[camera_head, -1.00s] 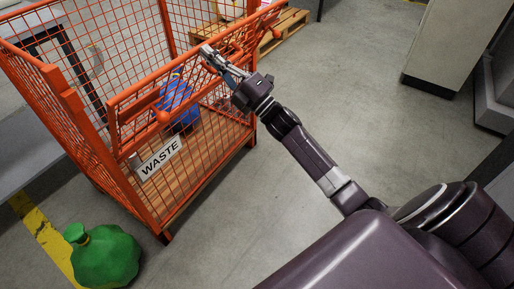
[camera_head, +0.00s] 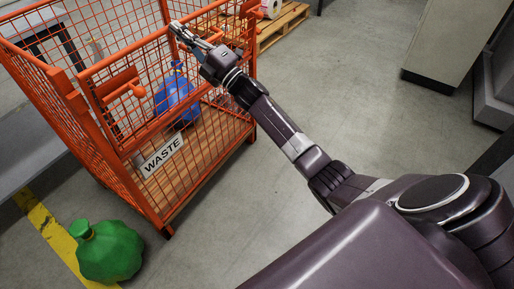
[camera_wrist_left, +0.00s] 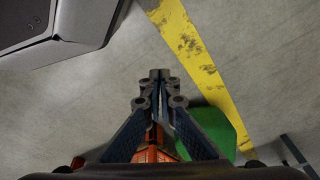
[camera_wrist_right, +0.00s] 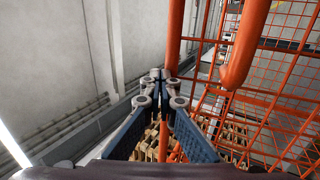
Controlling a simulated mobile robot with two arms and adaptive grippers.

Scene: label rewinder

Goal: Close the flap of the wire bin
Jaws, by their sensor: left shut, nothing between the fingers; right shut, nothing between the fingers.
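The orange wire bin (camera_head: 103,143) with a WASTE sign (camera_head: 162,157) stands at the left of the head view. Its flap (camera_head: 122,84) forms the upper part of the near side and looks close to upright; whether it is latched I cannot tell. My right gripper (camera_head: 176,27) is shut and empty at the flap's top rail; contact is unclear. In the right wrist view, the shut fingers (camera_wrist_right: 160,78) are beside thick orange bars (camera_wrist_right: 243,50). My left gripper (camera_wrist_left: 160,78) is shut and empty above the floor, outside the head view.
A blue bag (camera_head: 176,96) lies inside the bin. A green bag (camera_head: 108,250) sits on the floor by its near corner, near a yellow floor stripe (camera_head: 48,232). A pallet (camera_head: 283,25) stands behind. A grey cabinet (camera_head: 452,45) is at the right. The floor between is clear.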

